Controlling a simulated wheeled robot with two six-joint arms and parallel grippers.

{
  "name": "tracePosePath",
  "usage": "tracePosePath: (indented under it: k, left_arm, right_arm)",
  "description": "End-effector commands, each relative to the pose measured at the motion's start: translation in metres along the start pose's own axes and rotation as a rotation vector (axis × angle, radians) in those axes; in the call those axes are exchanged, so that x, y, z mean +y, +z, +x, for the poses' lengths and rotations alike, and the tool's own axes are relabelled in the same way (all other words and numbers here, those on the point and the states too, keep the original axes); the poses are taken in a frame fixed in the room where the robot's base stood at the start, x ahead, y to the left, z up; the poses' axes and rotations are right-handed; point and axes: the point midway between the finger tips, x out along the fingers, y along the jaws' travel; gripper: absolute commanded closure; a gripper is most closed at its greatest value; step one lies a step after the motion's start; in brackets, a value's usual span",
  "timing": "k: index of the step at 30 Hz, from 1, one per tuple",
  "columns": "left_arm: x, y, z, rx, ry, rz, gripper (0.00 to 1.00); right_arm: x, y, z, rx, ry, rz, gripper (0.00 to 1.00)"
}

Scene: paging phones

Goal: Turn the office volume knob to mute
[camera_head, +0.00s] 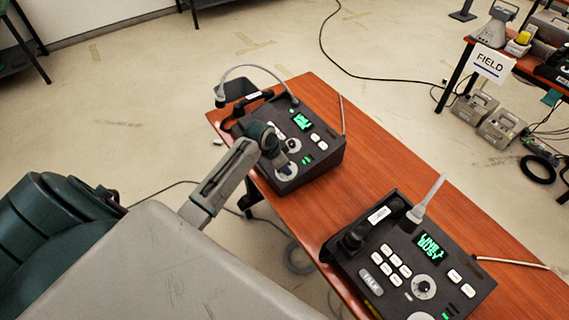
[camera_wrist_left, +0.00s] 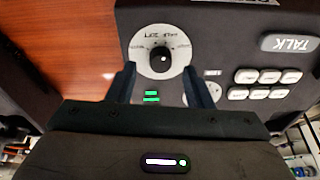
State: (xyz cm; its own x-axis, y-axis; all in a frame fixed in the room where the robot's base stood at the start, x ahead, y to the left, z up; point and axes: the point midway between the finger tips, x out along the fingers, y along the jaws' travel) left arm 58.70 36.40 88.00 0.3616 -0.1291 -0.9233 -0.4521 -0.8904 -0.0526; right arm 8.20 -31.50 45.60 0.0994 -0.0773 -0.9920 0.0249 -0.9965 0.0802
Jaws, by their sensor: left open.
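In the wrist view a black knob (camera_wrist_left: 160,59) with a light mark sits on a round white dial plate (camera_wrist_left: 142,35); its lettering is too small to read surely. My left gripper (camera_wrist_left: 158,78) is open, its two fingertips apart on either side of the knob's lower edge, and no contact shows. In the head view my left gripper (camera_head: 283,160) is over the front of the far dark console (camera_head: 318,157) and partly hides its dials. I cannot read a label naming this console as the office one. My right gripper is not in view.
A table with a FIELD sign (camera_head: 492,64) is at the upper right. Cables lie on the floor.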

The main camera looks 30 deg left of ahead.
Motion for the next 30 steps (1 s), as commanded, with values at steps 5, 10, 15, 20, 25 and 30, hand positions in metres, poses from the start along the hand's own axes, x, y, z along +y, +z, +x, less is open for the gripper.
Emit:
tracePosePath:
  k: [5, 10, 15, 20, 25, 30]
  left_arm:
    - [0.000, -0.001, 0.018, 0.001, 0.000, -0.001, 0.54]
    - [-0.001, -0.001, 0.025, 0.002, -0.001, -0.001, 0.54]
    - [-0.001, 0.000, 0.025, 0.001, -0.002, 0.000, 0.54]
    - [0.000, 0.000, 0.025, 0.001, -0.002, 0.000, 0.75]
    - [0.000, 0.000, 0.025, 0.001, -0.001, 0.000, 0.98]
    - [0.000, 0.000, 0.024, 0.000, -0.003, -0.011, 0.98]
  right_arm:
    - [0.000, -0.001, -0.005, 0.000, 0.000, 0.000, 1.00]
    - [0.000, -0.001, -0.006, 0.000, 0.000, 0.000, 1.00]
    - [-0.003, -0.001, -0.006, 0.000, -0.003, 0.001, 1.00]
    - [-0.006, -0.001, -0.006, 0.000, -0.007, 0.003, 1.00]
    - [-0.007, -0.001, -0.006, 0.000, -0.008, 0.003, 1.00]
    - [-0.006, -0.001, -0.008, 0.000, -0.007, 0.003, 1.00]
